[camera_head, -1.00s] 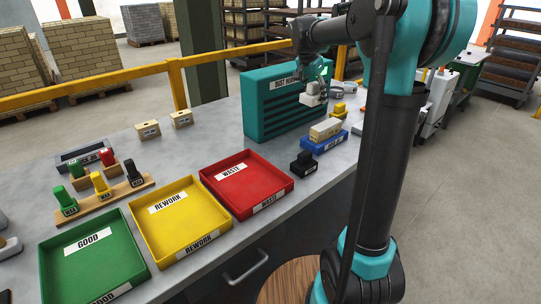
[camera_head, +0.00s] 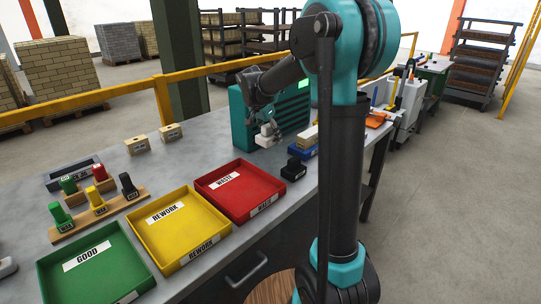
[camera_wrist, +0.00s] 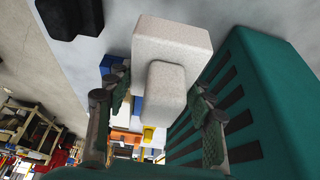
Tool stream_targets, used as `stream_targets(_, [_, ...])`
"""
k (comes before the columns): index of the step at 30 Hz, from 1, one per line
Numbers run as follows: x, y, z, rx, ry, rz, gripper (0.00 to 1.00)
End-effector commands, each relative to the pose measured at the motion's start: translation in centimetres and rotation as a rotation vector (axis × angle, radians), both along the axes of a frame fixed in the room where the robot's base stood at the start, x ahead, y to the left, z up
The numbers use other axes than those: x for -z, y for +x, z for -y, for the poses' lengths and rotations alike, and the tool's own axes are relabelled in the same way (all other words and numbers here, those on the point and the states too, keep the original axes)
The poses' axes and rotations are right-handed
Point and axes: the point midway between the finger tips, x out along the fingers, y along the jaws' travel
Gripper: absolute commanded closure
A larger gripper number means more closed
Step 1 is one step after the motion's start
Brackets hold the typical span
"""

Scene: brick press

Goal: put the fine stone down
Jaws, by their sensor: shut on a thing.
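The fine stone (camera_wrist: 172,38) is a pale speckled block with a narrower raised grip. My gripper (camera_wrist: 160,95) has its two fingers on either side of that grip and is shut on it. In the head view the stone (camera_head: 267,138) hangs low by the front of the teal dust box (camera_head: 240,120), under my gripper (camera_head: 266,122). I cannot tell whether its underside touches the grey table (camera_head: 215,135).
The black block (camera_head: 293,169) and a blue holder with a cream block (camera_head: 306,140) stand to the right. The red waste tray (camera_head: 240,184), yellow rework tray (camera_head: 178,226) and green good tray (camera_head: 90,262) lie nearer. Bare table lies left of the dust box.

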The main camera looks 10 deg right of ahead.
Motion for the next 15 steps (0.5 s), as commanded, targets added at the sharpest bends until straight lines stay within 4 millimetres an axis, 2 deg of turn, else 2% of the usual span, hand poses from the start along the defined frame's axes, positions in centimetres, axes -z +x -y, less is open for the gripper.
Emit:
stream_targets(3, [2.6,0.1,0.0,0.0,0.0,0.0,0.79])
stream_targets(6, [4.0,0.0,0.0,0.0,0.0,0.0,0.79])
stream_targets(15, [6.2,0.0,0.0,0.0,0.0,0.0,0.79])
